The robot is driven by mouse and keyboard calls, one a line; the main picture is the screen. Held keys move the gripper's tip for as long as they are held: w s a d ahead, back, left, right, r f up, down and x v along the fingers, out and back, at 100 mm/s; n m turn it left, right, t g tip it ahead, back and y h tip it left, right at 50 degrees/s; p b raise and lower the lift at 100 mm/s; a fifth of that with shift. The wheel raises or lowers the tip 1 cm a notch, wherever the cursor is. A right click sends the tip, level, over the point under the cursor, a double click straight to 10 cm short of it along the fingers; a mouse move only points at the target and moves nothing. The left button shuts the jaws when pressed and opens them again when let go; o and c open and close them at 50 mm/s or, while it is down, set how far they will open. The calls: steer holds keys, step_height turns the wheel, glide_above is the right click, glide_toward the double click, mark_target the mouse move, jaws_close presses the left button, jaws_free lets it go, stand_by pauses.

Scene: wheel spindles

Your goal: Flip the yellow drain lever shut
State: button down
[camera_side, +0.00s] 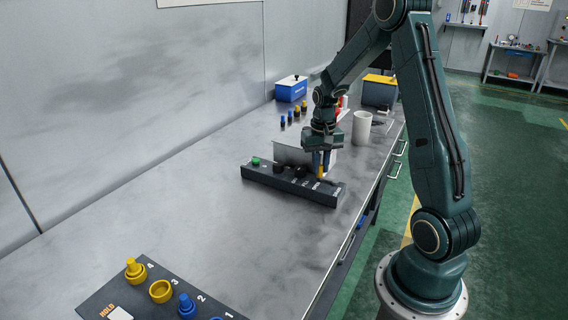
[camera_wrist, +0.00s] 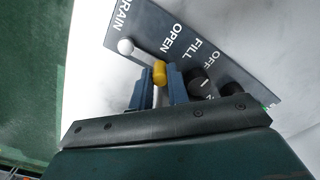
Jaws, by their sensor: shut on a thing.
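The yellow drain lever (camera_wrist: 160,73) shows in the wrist view between the two blue fingers of my gripper (camera_wrist: 160,83). The fingers are shut on it. In the side view my gripper (camera_side: 322,160) points down at the right part of the black control panel (camera_side: 262,178), and the yellow lever (camera_side: 320,173) shows at its fingertips. The panel (camera_wrist: 118,30) carries the words DRAIN, OPEN, FILL and OFF in the wrist view. The lower part of the lever is partly hidden by the fingers, and its exact tilt is hard to tell.
A white round knob (camera_wrist: 126,46) on a rod is close to the left finger. Black knobs (camera_wrist: 203,84) are close to the right finger. A green button (camera_side: 256,161) is at the panel's left end. A white cup (camera_side: 362,128) stands behind. The bench front-left is clear up to the spindle board (camera_side: 150,290).

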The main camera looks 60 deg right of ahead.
mark_target(320, 165)
steer(key=shift+d, duration=0.1)
steer(key=c, duration=1.3)
jaws_free()
steer(key=shift+c, duration=0.2)
step_height(320, 165, up, 14)
